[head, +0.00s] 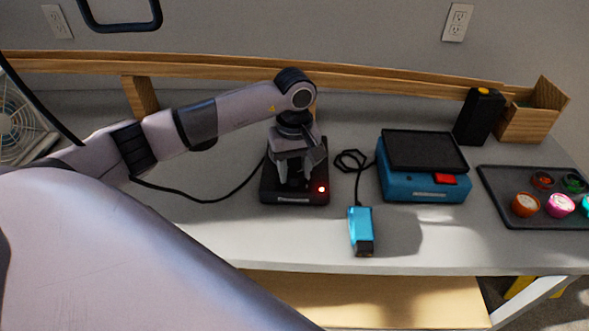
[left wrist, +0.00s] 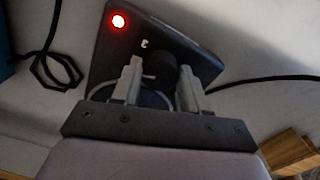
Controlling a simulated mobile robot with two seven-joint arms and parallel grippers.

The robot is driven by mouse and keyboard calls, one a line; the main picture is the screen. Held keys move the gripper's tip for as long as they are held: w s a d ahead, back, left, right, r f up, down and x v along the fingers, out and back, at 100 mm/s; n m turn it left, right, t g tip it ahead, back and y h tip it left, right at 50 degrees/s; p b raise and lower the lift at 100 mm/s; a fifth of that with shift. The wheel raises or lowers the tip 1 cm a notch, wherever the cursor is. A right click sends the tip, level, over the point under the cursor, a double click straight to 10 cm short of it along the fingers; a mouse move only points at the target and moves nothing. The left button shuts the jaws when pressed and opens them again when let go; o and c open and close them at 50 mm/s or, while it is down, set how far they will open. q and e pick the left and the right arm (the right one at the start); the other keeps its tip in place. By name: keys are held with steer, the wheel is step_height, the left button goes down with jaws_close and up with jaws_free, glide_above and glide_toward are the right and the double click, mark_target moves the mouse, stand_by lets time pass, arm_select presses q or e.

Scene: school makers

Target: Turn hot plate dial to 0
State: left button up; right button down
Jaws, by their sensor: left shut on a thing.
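The hot plate (head: 275,193) is a small black box on the grey bench, with a lit red light at its front right corner in the head view. My left gripper (head: 295,182) points down over it, its fingers at the top of the plate. In the left wrist view, the fingers (left wrist: 160,73) are shut on a dark round dial (left wrist: 157,67) on the hot plate (left wrist: 180,38). A small white mark like a 3 shows beside the dial. The dial is mostly hidden in the head view. My right gripper is out of view.
A blue device with a black top (head: 424,168) stands right of the hot plate, with a blue handheld piece (head: 361,232) on a black cable in front. A dark tray (head: 510,207) with colourful small jars lies at the right. A black cable runs left from the plate.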

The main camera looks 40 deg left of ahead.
arm_select(q)
steer(key=n+b, duration=0.1)
steer(key=n, duration=0.2)
steer(key=n+b, duration=0.1)
steer(key=n, duration=0.6)
steer(key=shift+n, duration=0.3)
steer(key=shift+n+b, duration=0.3)
steer(key=shift+n, duration=1.5)
steer(key=o, duration=1.1)
steer(key=shift+c, duration=0.2)
